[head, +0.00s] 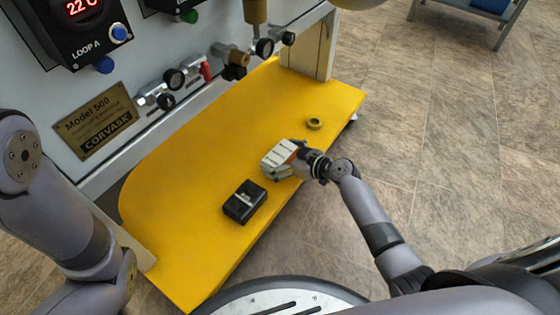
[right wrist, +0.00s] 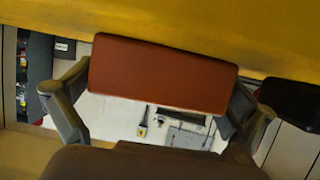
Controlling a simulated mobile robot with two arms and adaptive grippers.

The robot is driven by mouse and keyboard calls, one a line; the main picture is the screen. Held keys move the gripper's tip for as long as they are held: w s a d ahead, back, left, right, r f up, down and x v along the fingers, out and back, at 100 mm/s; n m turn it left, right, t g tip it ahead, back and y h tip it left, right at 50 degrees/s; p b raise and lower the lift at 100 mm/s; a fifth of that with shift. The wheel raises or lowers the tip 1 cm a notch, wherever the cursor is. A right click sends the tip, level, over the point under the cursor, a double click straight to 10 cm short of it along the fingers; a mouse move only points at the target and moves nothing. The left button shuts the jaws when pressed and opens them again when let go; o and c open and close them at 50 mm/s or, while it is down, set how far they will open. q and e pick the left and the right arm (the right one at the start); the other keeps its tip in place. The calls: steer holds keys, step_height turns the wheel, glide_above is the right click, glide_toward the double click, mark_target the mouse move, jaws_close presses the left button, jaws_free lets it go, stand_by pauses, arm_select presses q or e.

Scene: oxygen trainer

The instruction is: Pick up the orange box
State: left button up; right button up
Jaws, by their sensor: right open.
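The orange box (head: 279,154) lies on the yellow tabletop (head: 190,215), with a whitish striped top and an orange edge facing my right gripper (head: 290,165). In the right wrist view the orange box (right wrist: 165,73) shows a plain reddish-orange face between the two fingers of my right gripper (right wrist: 160,88). The fingers are open, one at each end of the box. The left finger looks very near or touching its end; I cannot tell whether either finger makes contact. My left arm shows at the left of the head view, but its gripper is out of view.
A black box-shaped holder (head: 244,202) with a pale piece in it stands on the tabletop near the orange box. A brass ring (head: 314,123) lies farther back. A panel with valves and a Corvask plate (head: 96,120) borders the table. Yellow tabletop is clear toward the panel.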

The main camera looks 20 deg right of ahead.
steer(key=shift+w+a+f, duration=0.1)
steer(key=shift+w+a, duration=0.05)
steer(key=shift+w, duration=0.1)
steer(key=shift+c, duration=0.2)
steer(key=c, duration=0.9)
